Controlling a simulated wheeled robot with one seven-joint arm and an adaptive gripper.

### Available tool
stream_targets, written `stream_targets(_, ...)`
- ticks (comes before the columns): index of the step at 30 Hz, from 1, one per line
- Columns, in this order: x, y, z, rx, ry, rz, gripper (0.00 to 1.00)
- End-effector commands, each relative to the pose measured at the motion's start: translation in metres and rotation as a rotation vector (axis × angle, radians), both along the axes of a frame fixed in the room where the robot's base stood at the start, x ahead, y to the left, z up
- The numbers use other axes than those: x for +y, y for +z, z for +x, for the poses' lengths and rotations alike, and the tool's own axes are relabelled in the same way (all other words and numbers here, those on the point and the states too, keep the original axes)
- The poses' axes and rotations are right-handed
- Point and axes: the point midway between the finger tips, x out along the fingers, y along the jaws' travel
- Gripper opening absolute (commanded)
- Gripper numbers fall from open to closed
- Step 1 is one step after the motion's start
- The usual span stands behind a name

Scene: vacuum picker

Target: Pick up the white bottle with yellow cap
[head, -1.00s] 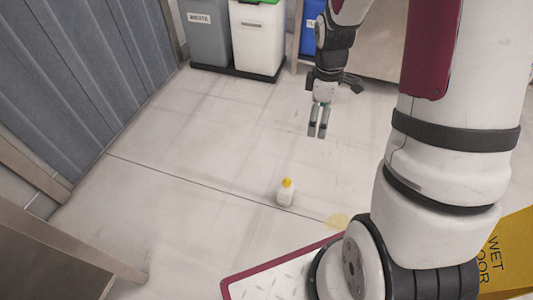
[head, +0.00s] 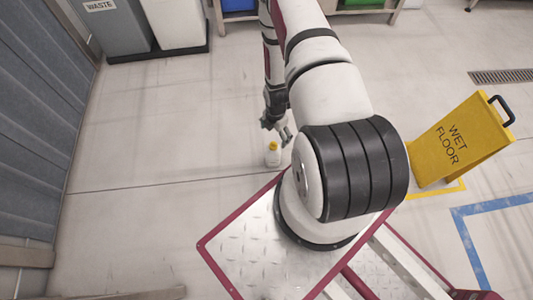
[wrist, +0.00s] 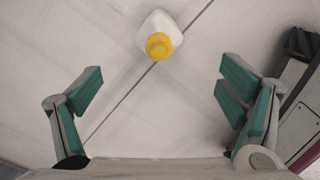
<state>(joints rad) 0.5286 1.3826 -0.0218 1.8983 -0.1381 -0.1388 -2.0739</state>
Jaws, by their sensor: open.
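The white bottle with the yellow cap (head: 272,155) stands upright on the floor, just left of my arm in the head view. In the wrist view the bottle (wrist: 161,36) is seen from above, at the top centre. My gripper (wrist: 160,95) is open and empty, its green-padded fingers spread wide at left and right. The bottle lies beyond the fingertips, roughly in line with the gap between them. In the head view my gripper (head: 282,135) is close to the bottle and partly hidden by my arm.
A yellow wet floor sign (head: 455,143) stands at the right. Grey and white waste bins (head: 118,28) stand at the back left. A grey corrugated wall (head: 40,110) runs along the left. The floor around the bottle is mostly clear.

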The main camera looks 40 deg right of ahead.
Motion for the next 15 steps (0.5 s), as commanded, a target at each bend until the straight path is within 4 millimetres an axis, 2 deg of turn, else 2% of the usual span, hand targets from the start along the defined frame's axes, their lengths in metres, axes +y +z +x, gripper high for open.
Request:
stream_targets(5, 0.001, -0.025, -0.003, 0.001, 0.007, 0.002, 0.89)
stream_targets(12, 0.001, -0.07, -0.002, 0.0, 0.006, 0.002, 0.89)
stream_targets(15, 0.001, -0.082, -0.002, 0.0, 0.006, 0.002, 0.89)
